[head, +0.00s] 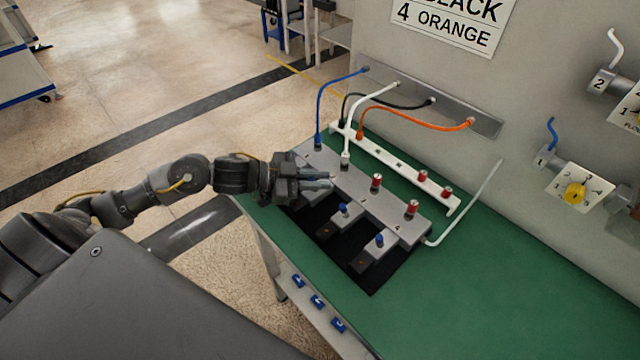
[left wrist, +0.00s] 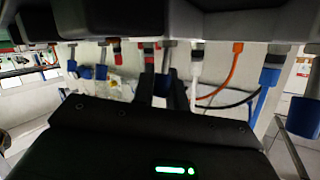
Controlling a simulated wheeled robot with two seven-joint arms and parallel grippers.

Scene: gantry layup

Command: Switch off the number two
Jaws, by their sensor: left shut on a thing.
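My left gripper (head: 318,184) reaches over the left end of a grey block bar (head: 390,212) on the green bench. In the left wrist view its dark fingers close around a blue-capped handle (left wrist: 163,86); the gripper hides this handle in the head view. Two other blue-capped handles, a middle one (head: 343,209) and a right one (head: 379,240), stand upright on neighbouring blocks. Small blue tags, a first (head: 298,281), a second numbered 2 (head: 317,300) and a third (head: 338,325), sit on the bench front. My right gripper is not in view.
Blue (head: 338,82), white (head: 371,97), black (head: 385,103) and orange (head: 415,123) cables run to a wall strip. Red-capped posts (head: 376,182) rise near the gripper. Wall valves numbered 1 (head: 547,157) and 2 (head: 601,83) are at right. The bench (head: 480,290) is clear at right front.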

